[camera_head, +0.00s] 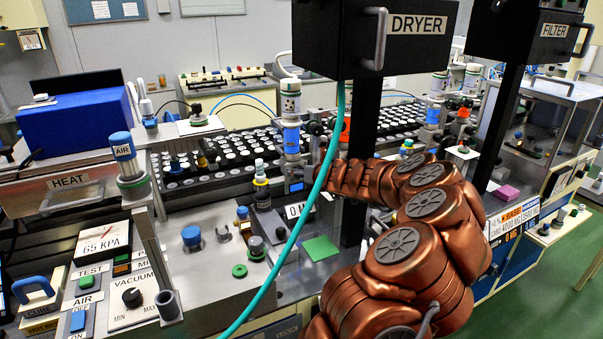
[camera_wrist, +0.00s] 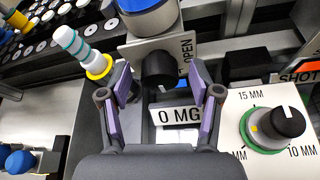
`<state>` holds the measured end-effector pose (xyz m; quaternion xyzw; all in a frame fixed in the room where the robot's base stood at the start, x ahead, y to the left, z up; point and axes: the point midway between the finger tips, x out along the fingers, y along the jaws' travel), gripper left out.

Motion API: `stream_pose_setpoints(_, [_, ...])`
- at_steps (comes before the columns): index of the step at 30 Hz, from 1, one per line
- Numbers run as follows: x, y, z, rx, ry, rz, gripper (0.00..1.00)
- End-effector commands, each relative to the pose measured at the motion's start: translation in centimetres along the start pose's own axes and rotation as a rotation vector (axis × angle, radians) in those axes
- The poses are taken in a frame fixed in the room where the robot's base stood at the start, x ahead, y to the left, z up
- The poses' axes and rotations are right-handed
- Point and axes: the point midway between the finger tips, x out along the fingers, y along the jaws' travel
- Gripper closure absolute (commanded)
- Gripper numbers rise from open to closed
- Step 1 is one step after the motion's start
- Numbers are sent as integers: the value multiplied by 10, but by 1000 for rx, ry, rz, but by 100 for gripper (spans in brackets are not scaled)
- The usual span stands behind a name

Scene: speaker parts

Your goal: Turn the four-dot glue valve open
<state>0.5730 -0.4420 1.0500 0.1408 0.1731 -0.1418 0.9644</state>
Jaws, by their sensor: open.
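The glue dispenser (camera_head: 290,137) stands at the middle of the head view, a white and blue cylinder with a cap marked with dark dots. A black valve knob (camera_wrist: 158,68) sticks out in front of the plate. My gripper (camera_wrist: 162,88) is open, its two purple-padded fingers on either side of the knob, with gaps visible. The copper arm hides part of this area in the head view.
A 0 MG display (camera_wrist: 180,115) sits below the knob. A dial with a green ring (camera_wrist: 265,128) is at the right. A teal-striped bottle with a yellow collar (camera_wrist: 85,53) stands close at the left. A teal hose (camera_head: 300,215) hangs before my arm.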

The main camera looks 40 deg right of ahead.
Motion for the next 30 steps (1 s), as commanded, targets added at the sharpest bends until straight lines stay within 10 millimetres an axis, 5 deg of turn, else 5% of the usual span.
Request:
stream_pose_setpoints(3, [0,0,0,0,0,0,39])
stream_pose_setpoints(20, [0,0,0,0,0,-1,96])
stream_pose_setpoints(30, [1,1,-1,-52,-2,-18,96])
